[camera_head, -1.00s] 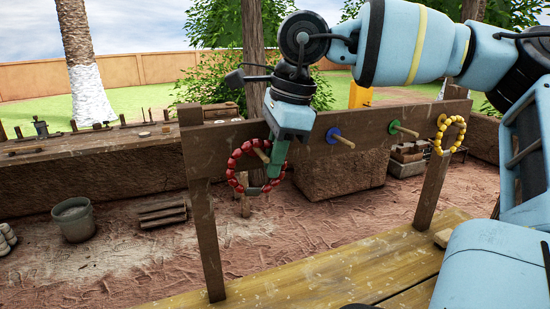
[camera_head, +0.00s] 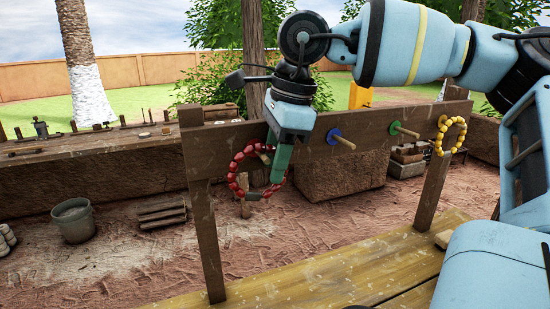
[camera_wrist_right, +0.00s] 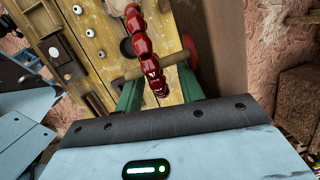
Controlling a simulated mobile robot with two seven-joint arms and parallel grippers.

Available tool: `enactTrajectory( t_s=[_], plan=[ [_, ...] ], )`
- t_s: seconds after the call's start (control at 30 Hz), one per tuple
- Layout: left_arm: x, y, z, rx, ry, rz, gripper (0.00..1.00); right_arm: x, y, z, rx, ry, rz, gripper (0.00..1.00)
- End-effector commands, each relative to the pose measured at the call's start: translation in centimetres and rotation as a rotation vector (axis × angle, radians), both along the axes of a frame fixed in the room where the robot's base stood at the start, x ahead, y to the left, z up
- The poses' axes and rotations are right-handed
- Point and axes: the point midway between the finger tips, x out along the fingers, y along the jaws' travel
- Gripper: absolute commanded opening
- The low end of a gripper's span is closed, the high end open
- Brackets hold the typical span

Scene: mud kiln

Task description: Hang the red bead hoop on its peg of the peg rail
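The red bead hoop (camera_head: 234,177) is around its peg (camera_head: 265,157) near the left end of the peg rail (camera_head: 210,150). It hangs tilted, its upper beads at or just above the peg. In the right wrist view its beads (camera_wrist_right: 141,46) cross over the wooden peg (camera_wrist_right: 131,78), with the red disc (camera_wrist_right: 190,52) at the peg's base. My right gripper (camera_head: 278,178) is at the hoop's right side, pointing down. In the right wrist view its green fingers (camera_wrist_right: 157,96) stand apart on both sides of the beads, with gaps showing. My left gripper is not in view.
A blue-disc peg (camera_head: 341,139) and a green-disc peg (camera_head: 403,130) are bare. A yellow bead hoop (camera_head: 440,140) hangs at the rail's right end. The wooden table (camera_head: 330,272) in front is mostly clear. A grey bucket (camera_head: 73,220) stands on the ground behind.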

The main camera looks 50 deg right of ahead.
Motion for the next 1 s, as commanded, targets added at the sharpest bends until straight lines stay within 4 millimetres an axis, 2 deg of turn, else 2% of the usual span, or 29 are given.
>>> enactTrajectory(
  t_s=[0.07,0.3,0.5,1.0],
  plan=[
    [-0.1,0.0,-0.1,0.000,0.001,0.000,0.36,-0.2,-0.2,0.5,0.000,0.007,-0.003,0.38],
    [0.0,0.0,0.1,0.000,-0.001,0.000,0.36,-1.1,-0.5,4.8,-0.003,-0.008,-0.003,0.38],
    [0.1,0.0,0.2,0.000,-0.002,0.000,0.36,-1.5,-0.7,7.1,-0.004,-0.013,-0.003,0.38],
    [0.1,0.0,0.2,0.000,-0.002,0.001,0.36,-1.7,-0.7,7.7,-0.005,-0.015,-0.002,0.38]
  ],
)
